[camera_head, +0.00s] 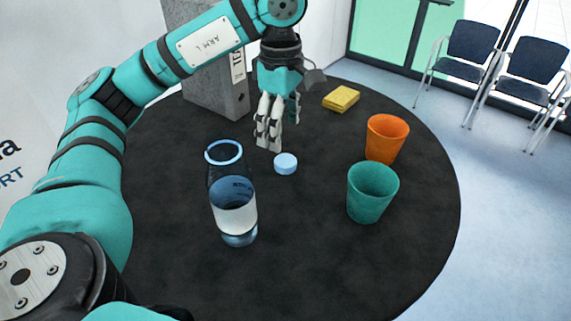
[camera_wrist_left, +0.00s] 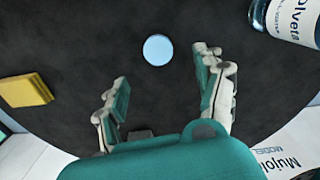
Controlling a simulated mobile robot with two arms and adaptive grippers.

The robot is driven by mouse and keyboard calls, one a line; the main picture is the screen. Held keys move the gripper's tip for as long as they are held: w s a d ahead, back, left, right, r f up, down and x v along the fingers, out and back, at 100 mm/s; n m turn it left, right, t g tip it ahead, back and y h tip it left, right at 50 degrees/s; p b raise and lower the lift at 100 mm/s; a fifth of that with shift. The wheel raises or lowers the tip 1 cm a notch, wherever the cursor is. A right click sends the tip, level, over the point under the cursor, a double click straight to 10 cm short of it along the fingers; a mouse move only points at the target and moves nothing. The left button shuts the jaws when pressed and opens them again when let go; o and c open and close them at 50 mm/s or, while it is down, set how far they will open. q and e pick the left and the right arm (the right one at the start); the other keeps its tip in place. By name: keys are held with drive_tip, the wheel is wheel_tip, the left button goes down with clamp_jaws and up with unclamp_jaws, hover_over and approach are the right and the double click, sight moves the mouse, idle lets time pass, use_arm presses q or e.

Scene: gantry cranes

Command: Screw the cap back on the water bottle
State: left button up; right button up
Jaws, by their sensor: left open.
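The water bottle (camera_head: 233,205) stands upright and uncapped on the round dark table, left of centre in the head view. It holds some liquid and has a blue rim. It also shows at the top right of the left wrist view (camera_wrist_left: 290,18). The light blue cap (camera_head: 286,164) lies on the table to the right of the bottle. In the left wrist view the cap (camera_wrist_left: 158,50) lies ahead of the fingertips, between their lines. My left gripper (camera_head: 268,140) is open and empty, pointing down just behind the cap. My right gripper is not in view.
An orange cup (camera_head: 386,138) and a green cup (camera_head: 372,192) stand right of the cap. A yellow sponge-like block (camera_head: 341,99) and a grey box (camera_head: 215,85) are at the back. The front of the table (camera_head: 310,270) is clear. Chairs (camera_head: 472,50) stand beyond.

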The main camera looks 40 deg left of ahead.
sight(285, 160)
use_arm(q)
wheel_tip(285, 160, down, 2)
drive_tip(key=shift+f, duration=0.25)
drive_tip(key=f+p, duration=0.2)
drive_tip(key=f, duration=0.2)
drive_tip(key=shift+d+f+p, duration=0.2)
drive_tip(key=shift+d+p, duration=0.15)
drive_tip(key=shift+p, duration=0.05)
drive_tip(key=shift+f, duration=0.35)
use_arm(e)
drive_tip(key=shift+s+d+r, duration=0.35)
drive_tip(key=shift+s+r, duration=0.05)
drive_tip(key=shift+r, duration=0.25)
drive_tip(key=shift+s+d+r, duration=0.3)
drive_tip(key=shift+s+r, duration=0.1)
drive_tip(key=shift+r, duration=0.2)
use_arm(q)
drive_tip(key=shift+w, duration=0.1)
drive_tip(key=c, duration=0.8)
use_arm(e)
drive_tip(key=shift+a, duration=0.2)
